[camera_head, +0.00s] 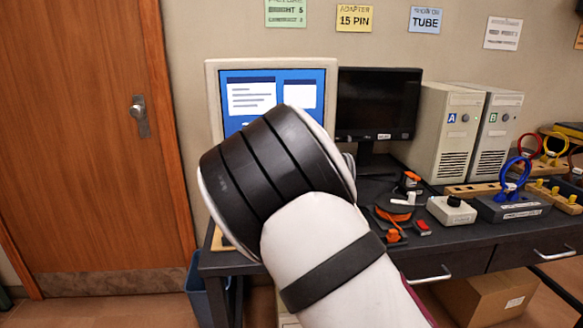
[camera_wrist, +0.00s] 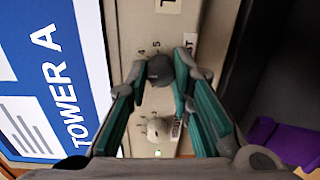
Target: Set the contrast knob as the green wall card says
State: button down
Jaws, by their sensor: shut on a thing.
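The green wall card (camera_head: 286,12) is at the top of the head view. My gripper (camera_wrist: 161,68) is shut on this dark knob, one teal finger on each side. A pale knob (camera_wrist: 158,129) lies nearer, between the fingers but apart from the tips.
A black monitor (camera_head: 378,104) and two beige towers, A (camera_head: 447,130) and B (camera_head: 494,125), stand to the right. A small box with a knob (camera_head: 451,210) and loose parts lie on the dark desk. A wooden door (camera_head: 80,140) is at left.

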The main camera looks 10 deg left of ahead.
jog(key=shift+d+m, duration=0.1)
jog(key=shift+m, duration=0.2)
jog(key=c, duration=1.4)
grip_release()
jog(key=v, duration=1.2)
